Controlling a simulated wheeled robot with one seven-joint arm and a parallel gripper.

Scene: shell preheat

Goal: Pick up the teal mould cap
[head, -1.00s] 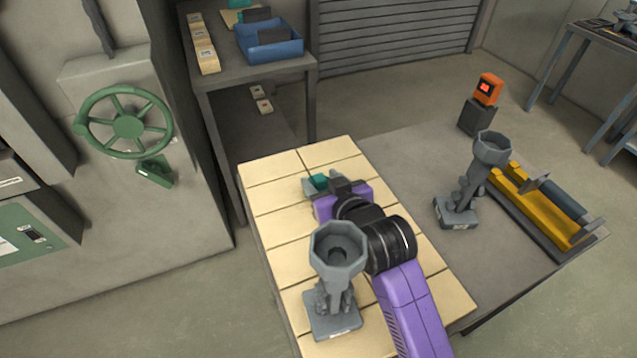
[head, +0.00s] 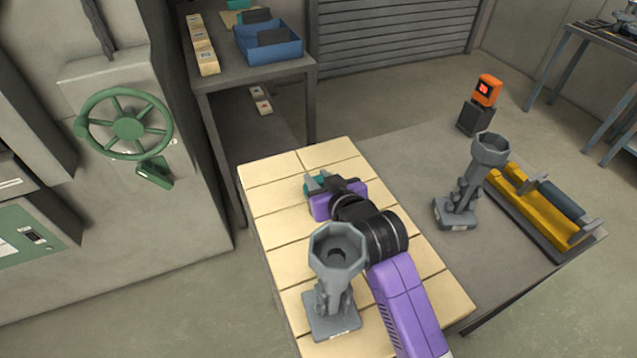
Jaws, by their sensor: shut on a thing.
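The teal mould cap (head: 308,188) is on the far part of the cream tiled bench top (head: 283,222), mostly hidden by my gripper. My gripper (head: 318,182), with grey fingers and a purple body, is shut on the cap. I cannot tell whether the cap touches the tiles or is slightly above them.
A grey mould with a funnel top (head: 333,285) stands on the near tiles, close to my arm. A similar grey mould (head: 468,185) stands on the grey table, beside a yellow cradle (head: 540,208). An orange device (head: 487,90) is behind. The blue bin (head: 270,42) is on a shelf.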

